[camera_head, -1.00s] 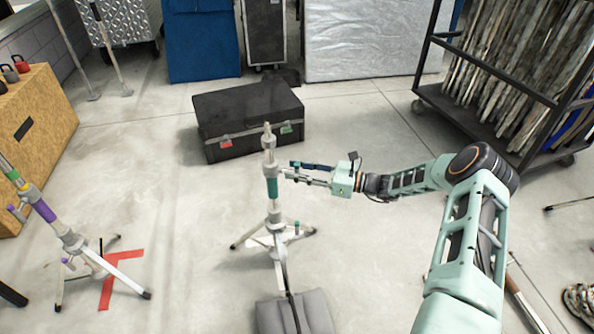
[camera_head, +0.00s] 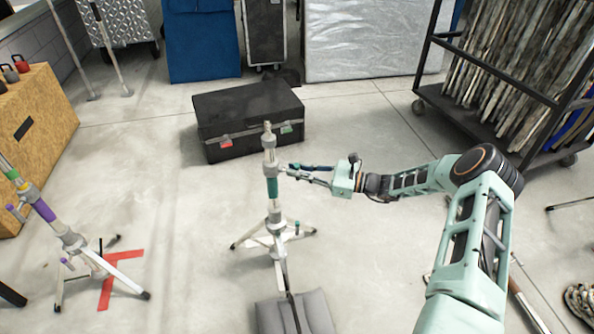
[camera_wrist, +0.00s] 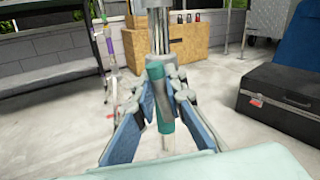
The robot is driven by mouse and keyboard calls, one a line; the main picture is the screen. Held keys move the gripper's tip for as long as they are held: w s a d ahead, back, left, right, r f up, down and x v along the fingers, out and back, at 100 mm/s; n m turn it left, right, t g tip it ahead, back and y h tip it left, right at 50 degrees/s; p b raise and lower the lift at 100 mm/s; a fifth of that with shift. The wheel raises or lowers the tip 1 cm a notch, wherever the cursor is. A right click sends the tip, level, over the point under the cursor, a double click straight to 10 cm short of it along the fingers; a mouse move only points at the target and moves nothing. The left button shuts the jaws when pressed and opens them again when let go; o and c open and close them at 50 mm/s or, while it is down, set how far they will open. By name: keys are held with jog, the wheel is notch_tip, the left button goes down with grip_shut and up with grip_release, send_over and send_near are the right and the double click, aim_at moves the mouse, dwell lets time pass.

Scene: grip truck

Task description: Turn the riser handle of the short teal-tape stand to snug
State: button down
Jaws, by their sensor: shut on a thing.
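The short stand with teal tape (camera_head: 272,188) stands upright on its tripod legs in the middle of the head view. Its riser collar (camera_head: 270,169) is just above the tape. My gripper (camera_head: 291,169) reaches in from the right at collar height and is shut on the riser handle, which is mostly hidden between the fingers. In the wrist view the blue finger pads (camera_wrist: 157,100) stand either side of the teal-banded part (camera_wrist: 165,112) in front of the post. How tight the handle is does not show.
A black case (camera_head: 245,120) lies behind the stand. A grey sandbag (camera_head: 310,312) lies at its front leg. A purple-taped stand (camera_head: 45,211) stands at left by red floor tape (camera_head: 125,255). A rack of panels (camera_head: 500,80) is at right. Floor between is mostly clear.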

jog(key=n, duration=0.2)
jog(key=n+b, duration=0.1)
jog(key=n, duration=0.1)
jog(key=shift+s+f, duration=0.2)
jog(key=n+b, duration=0.1)
jog(key=n, duration=0.3)
jog(key=shift+s+f, duration=0.1)
jog(key=shift+f, duration=0.05)
jog(key=n+b, duration=0.1)
jog(key=n, duration=0.2)
jog(key=shift+s+f+n, duration=0.1)
jog(key=shift+n, duration=0.2)
jog(key=shift+f+n+b, duration=0.15)
jog(key=shift+n+b, duration=0.4)
jog(key=shift+n, duration=1.35)
jog(key=shift+a, duration=0.1)
jog(key=c, duration=1.9)
grip_release()
jog(key=shift+c, duration=0.2)
jog(key=v, duration=1.2)
